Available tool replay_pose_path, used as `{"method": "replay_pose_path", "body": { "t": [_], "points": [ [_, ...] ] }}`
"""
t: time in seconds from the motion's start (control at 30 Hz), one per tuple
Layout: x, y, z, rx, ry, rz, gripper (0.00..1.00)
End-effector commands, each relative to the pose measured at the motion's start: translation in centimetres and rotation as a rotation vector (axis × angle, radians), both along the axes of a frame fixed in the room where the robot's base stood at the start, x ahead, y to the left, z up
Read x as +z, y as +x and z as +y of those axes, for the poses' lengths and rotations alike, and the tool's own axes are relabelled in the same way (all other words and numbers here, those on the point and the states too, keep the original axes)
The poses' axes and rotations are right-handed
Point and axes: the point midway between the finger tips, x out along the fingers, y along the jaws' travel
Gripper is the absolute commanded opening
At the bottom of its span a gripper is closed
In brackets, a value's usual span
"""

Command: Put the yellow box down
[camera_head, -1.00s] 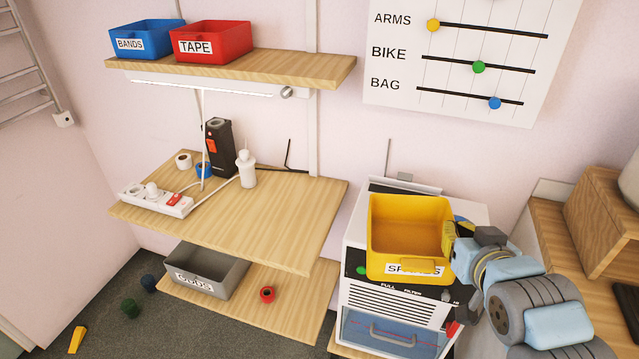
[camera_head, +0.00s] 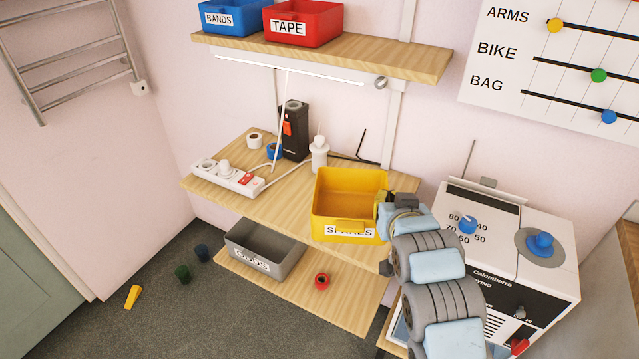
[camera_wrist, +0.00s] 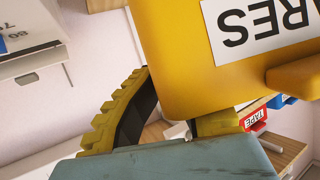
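The yellow box (camera_head: 338,206), labelled SPARES, is upright and open-topped, and it looks empty. In the head view it appears in front of or over the right part of the middle wooden shelf (camera_head: 290,205). I cannot tell whether it touches the shelf. My gripper (camera_head: 384,208) is at the box's right side and holds it. In the wrist view the box (camera_wrist: 185,70) fills the top middle, its label upside down. My gripper's yellow ribbed fingers (camera_wrist: 165,120) are against the box, and one is partly hidden by it.
A power strip (camera_head: 228,178), black device (camera_head: 294,130), white bottle (camera_head: 319,156) and tape rolls stand on the middle shelf's back and left. A grey ODDS box (camera_head: 265,250) and red roll (camera_head: 322,281) are on the lower shelf. A white machine (camera_head: 510,240) stands right.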

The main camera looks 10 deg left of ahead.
Motion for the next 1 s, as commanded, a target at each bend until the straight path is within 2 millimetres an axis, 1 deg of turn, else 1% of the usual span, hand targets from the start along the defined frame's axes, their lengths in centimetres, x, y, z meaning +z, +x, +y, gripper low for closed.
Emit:
{"method": "replay_pose_path", "body": {
  "t": [0.4,0.67,0.8,0.87,1.0],
  "points": [
    [-2.5,5.5,1.1,0.001,0.0,0.005,0.0],
    [-4.0,8.7,1.7,0.001,0.0,0.005,0.0],
    [-6.0,10.1,1.8,0.0,0.0,0.008,0.0],
    [-6.4,10.7,2.0,0.001,0.0,0.003,0.0],
    [-8.0,11.8,2.1,-0.001,-0.001,0.005,0.0]
  ]
}}
